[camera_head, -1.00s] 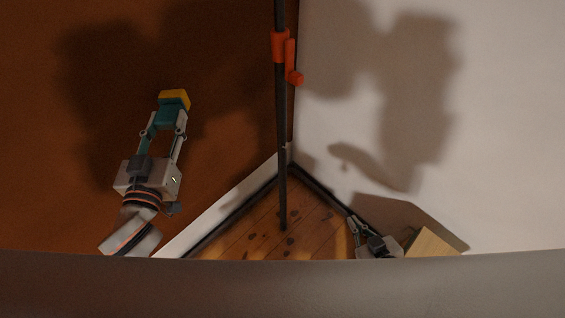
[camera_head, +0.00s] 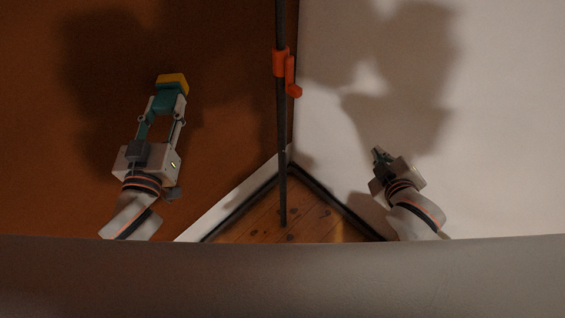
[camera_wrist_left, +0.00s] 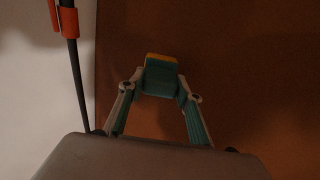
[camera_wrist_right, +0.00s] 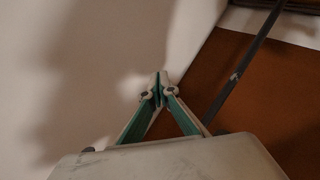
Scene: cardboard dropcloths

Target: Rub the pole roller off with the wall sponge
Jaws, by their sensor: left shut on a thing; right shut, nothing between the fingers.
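A yellow-and-teal sponge (camera_head: 173,81) is held in my left gripper (camera_head: 167,102), against the brown wall as seen from the head. It also shows in the left wrist view (camera_wrist_left: 161,60). A dark upright pole (camera_head: 282,150) stands in the corner with an orange clamp (camera_head: 281,63) on it; I take it as the pole roller. Its top is cut off by the frame, so no roller head shows. The sponge is left of the pole and apart from it. My right gripper (camera_head: 379,154) is shut and empty, right of the pole; its closed fingertips show in the right wrist view (camera_wrist_right: 160,86).
A brown wall (camera_head: 225,110) and a white wall (camera_head: 510,130) meet behind the pole. A small patch of wooden floor (camera_head: 260,222) lies at its foot. A blurred grey edge (camera_head: 280,280) hides the lower head view.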

